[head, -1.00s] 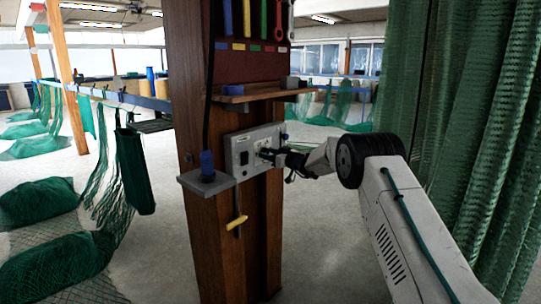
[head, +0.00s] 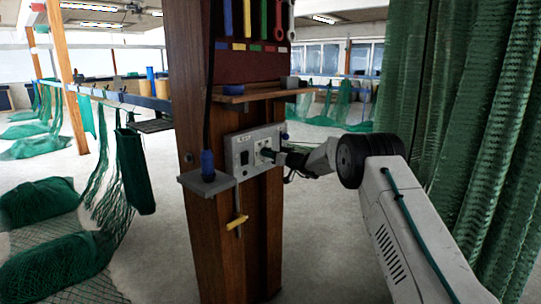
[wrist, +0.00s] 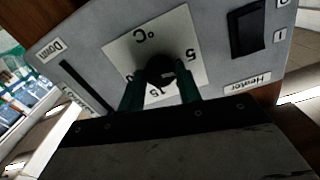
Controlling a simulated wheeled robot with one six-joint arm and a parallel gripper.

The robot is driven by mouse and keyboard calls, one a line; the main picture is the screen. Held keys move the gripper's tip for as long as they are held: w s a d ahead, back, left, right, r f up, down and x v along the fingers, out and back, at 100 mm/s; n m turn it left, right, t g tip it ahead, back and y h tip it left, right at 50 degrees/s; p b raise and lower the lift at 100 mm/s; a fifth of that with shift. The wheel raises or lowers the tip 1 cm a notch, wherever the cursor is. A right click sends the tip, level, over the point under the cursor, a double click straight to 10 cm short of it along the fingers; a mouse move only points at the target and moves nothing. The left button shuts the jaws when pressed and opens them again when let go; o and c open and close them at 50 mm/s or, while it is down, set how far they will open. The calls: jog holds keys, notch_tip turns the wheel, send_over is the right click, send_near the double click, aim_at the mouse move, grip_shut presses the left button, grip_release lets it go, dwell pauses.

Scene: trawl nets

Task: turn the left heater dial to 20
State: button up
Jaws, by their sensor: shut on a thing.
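The heater dial (wrist: 160,66) is a dark round knob on a pale square scale plate (wrist: 118,50) in the wrist view. The scale shows "°C", "5" and "15"; other figures are partly covered, and I cannot read the dial's setting. My gripper (wrist: 161,82) is shut on the dial, with one green-dark finger on each side of it. In the head view my gripper (head: 273,155) reaches the grey control panel (head: 242,150) from the right and hides most of the dial. I see only one dial.
A black rocker switch (wrist: 248,31), a "Heater" label (wrist: 247,83) and a "Down" label (wrist: 50,50) by a dark slot are on the panel. A green net (head: 470,120) hangs right.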

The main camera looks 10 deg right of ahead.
jog(key=shift+d+m, duration=0.1)
jog(key=shift+m, duration=16.7)
jog(key=o, duration=1)
